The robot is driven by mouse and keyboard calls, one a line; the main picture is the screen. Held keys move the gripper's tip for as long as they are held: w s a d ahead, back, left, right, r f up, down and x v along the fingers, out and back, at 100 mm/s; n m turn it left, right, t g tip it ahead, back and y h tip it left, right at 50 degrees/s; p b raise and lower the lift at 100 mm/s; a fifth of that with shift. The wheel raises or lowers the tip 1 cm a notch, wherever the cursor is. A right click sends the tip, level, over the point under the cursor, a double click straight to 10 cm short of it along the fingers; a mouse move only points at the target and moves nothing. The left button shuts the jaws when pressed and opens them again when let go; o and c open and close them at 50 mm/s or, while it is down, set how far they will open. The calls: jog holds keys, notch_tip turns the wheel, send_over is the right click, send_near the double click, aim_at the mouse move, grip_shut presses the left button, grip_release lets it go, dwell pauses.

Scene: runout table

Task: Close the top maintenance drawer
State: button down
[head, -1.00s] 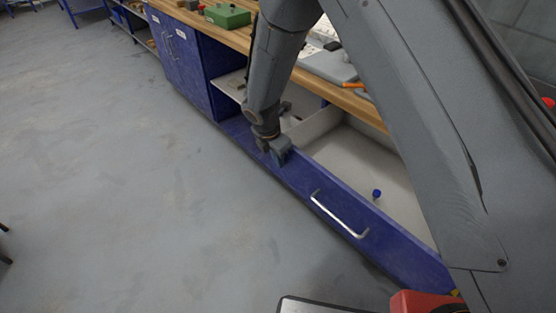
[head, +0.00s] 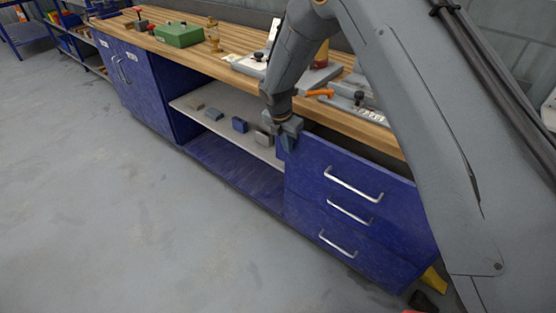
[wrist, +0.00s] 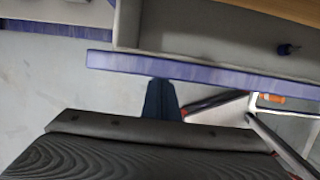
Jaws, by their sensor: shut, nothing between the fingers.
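The top drawer has a blue front (head: 365,170) with a silver bar handle (head: 353,186). It stands partly out, and its light inside (wrist: 200,28) shows in the wrist view behind the blue front edge (wrist: 230,69).
Two lower drawers (head: 325,225) sit below, with handles. An open shelf (head: 225,128) with several small blocks is to the left. The wooden benchtop (head: 220,55) above holds a green box (head: 180,35) and tools. The grey floor (head: 130,220) in front is clear.

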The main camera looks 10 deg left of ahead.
jog(key=w+d+b, duration=0.2)
jog(key=w+d, duration=0.1)
jog(key=w, duration=0.4)
jog(key=shift+d+b, duration=0.25)
jog(key=shift+b, duration=0.15)
jog(key=shift+w+d+r, duration=0.15)
jog(key=shift+w, duration=0.1)
jog(key=s+a+r+b, duration=0.1)
jog(key=s+a+r, duration=0.2)
jog(key=s+r, duration=0.45)
jog(key=s+d+r+m, duration=0.2)
jog(key=s+d+m, duration=0.1)
jog(key=d+m, duration=0.25)
jog(key=s+d+r+m, duration=0.2)
jog(key=d+r+m, duration=0.15)
jog(key=d, duration=0.35)
jog(key=s+d+m+g, duration=0.1)
jog(key=s+d+m, duration=0.8)
jog(key=s, duration=0.3)
jog(key=s+d+m+g+y, duration=0.1)
jog(key=s+d+m, duration=0.8)
jog(key=s+m, duration=0.3)
jog(key=shift+s+f, duration=0.25)
jog(key=shift+s, duration=0.5)
